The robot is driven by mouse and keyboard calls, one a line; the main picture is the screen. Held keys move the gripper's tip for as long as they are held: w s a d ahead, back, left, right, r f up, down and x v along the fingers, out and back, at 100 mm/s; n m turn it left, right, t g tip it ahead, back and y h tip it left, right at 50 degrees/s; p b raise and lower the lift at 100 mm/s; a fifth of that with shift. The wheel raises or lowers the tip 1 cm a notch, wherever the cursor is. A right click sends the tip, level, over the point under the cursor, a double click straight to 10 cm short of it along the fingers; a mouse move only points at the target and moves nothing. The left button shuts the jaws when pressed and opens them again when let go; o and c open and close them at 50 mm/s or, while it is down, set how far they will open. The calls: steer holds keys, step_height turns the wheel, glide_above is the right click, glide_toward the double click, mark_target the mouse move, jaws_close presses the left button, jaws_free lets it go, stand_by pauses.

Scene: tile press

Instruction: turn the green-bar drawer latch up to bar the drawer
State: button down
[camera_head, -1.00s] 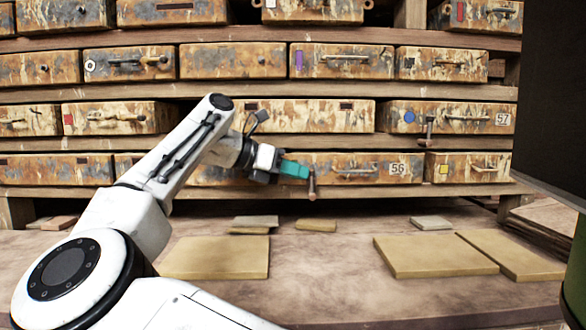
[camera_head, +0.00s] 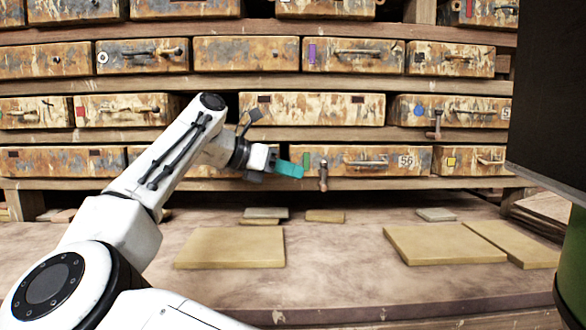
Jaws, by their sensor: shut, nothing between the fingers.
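The green-bar drawer (camera_head: 345,171) is in the lowest row, with a small green bar at its left end, a pull handle and a "56" label. Its latch (camera_head: 323,177) is a brown piece near the green bar that hangs down, its lower end just below the drawer. My gripper (camera_head: 297,171), with teal fingers, is shut and empty just left of the latch. A small gap shows between the fingertips and the latch. The drawer looks closed. Depth between fingers and drawer front is hard to tell.
A similar latch (camera_head: 435,125) hangs by the blue-marked drawer in the row above. Flat tan tiles (camera_head: 230,248) lie on the bench (camera_head: 330,285) below. A dark panel (camera_head: 548,110) and a green object (camera_head: 572,260) stand close at the right.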

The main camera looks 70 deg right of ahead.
steer(key=p+v, duration=0.2)
steer(key=v, duration=0.7)
steer(key=shift+s+r, duration=0.15)
steer(key=shift+r, duration=0.2)
